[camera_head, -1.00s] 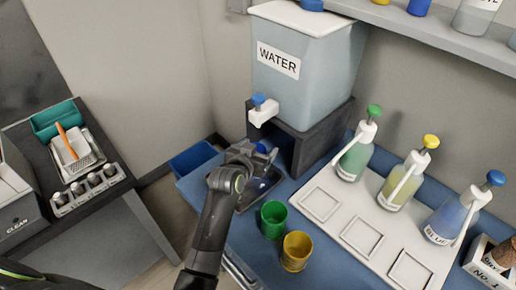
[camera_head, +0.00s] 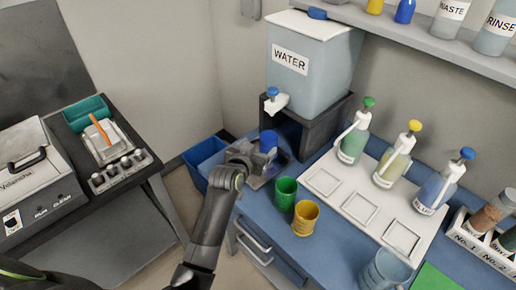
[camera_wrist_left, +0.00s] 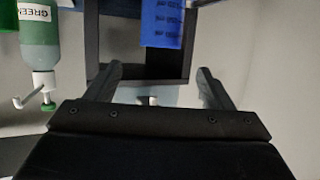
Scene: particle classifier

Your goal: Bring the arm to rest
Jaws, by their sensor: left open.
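My left gripper (camera_head: 257,158) is at the left end of the blue table, just in front of the blue cup (camera_head: 268,142). In the left wrist view its two fingers (camera_wrist_left: 160,70) are spread, with nothing between them. The blue cup (camera_wrist_left: 162,24) shows there beyond the fingertips, apart from them. In the head view the cup stands below the tap of the water tank (camera_head: 315,65), its lower part partly hidden by the gripper. My right gripper is not in view.
A green cup (camera_head: 286,194) and a yellow cup (camera_head: 305,219) stand close to the right of my left arm. Behind them are a white tray (camera_head: 362,208) and pump bottles. A clear beaker (camera_head: 386,270) is at the front. A dark-topped bench (camera_head: 128,198) stands at left, across a gap.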

